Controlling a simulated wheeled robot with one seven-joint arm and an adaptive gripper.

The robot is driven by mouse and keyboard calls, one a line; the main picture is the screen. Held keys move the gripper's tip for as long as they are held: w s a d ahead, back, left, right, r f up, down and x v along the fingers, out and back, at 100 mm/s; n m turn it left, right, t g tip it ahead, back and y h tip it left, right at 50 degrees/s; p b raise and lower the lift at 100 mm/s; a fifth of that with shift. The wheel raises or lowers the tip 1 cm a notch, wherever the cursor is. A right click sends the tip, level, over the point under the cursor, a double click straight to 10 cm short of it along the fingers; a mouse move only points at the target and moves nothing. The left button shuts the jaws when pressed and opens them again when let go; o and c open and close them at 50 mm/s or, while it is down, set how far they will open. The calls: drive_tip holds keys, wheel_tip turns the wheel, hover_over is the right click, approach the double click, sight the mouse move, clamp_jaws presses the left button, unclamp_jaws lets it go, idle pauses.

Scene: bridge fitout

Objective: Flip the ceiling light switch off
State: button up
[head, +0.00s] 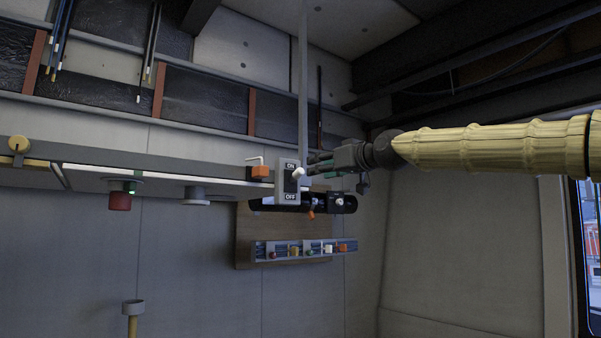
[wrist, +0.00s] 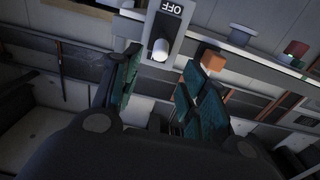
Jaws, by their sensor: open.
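The ceiling light switch (head: 289,190) is a grey box hanging at the end of a thin vertical rod in the head view. It is marked ON at the top and OFF at the bottom. Its white-tipped lever (head: 298,172) sticks out nearer the ON end. In the wrist view the switch (wrist: 170,22) appears upside down, with OFF at the top and the white lever tip (wrist: 160,48) between the finger directions. My gripper (head: 313,165) is open, just right of the switch. Its green-padded fingers (wrist: 163,68) straddle the lever tip in the wrist picture; contact cannot be told.
A long rail (head: 130,160) runs left, carrying an orange block (head: 260,172) close to the switch and a red knob (head: 120,200).

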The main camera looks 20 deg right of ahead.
sight(302, 172)
drive_tip(key=shift+p+x, duration=1.85)
drive_tip(key=shift+x, duration=3.2)
drive_tip(key=shift+f, duration=0.1)
clamp_jaws()
